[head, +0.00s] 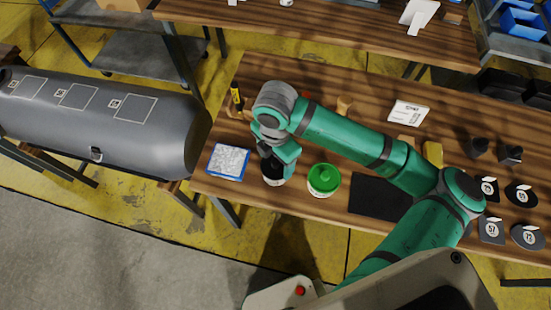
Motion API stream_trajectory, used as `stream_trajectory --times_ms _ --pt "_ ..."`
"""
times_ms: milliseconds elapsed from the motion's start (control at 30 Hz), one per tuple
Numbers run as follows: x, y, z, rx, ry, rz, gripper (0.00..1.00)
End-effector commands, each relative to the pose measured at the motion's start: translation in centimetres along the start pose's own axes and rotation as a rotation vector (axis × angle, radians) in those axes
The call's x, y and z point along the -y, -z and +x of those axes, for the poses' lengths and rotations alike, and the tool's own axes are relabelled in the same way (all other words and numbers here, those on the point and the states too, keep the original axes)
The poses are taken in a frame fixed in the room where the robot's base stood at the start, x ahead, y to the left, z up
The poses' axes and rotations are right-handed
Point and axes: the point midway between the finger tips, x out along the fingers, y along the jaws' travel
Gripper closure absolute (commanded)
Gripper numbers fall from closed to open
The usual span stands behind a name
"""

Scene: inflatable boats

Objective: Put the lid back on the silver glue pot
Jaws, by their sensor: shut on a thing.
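My gripper (276,166) points down over a small pot (273,182) near the front edge of the wooden table. The pot shows a pale lower side and a dark upper part, and my gripper hides most of its top. My gripper is shut on what seems to be the lid; the fingers cover it. I cannot tell whether the lid touches the rim. A second pot with a green lid (323,178) stands just to the right.
A blue-edged tray (228,161) of grey material lies left of the pots. A black mat (377,198) lies to the right. Black numbered discs and plates (521,194) lie far right. A grey inflatable tube (105,120) fills the left.

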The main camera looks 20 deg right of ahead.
Motion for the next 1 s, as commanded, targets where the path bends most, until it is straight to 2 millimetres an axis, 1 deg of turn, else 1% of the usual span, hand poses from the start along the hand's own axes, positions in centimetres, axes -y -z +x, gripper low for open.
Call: stream_trajectory --times_ms 467,500,567,600,767,800,833,1000 --pt "0.08 0.04 0.06 0.0 0.0 0.0 0.52" --pt "0.08 0.04 0.06 0.0 0.0 0.0 0.27" --pt "0.08 0.04 0.06 0.0 0.0 0.0 0.12" --pt "0.08 0.04 0.06 0.0 0.0 0.0 0.09" --pt "0.06 0.06 0.06 0.0 0.0 -0.001 0.09" --pt "0.05 0.08 0.07 0.0 0.0 -0.001 0.07" --pt "0.03 0.1 0.07 0.0 0.0 -0.002 0.0" --pt "0.0 0.14 0.07 0.0 0.0 -0.003 0.0"
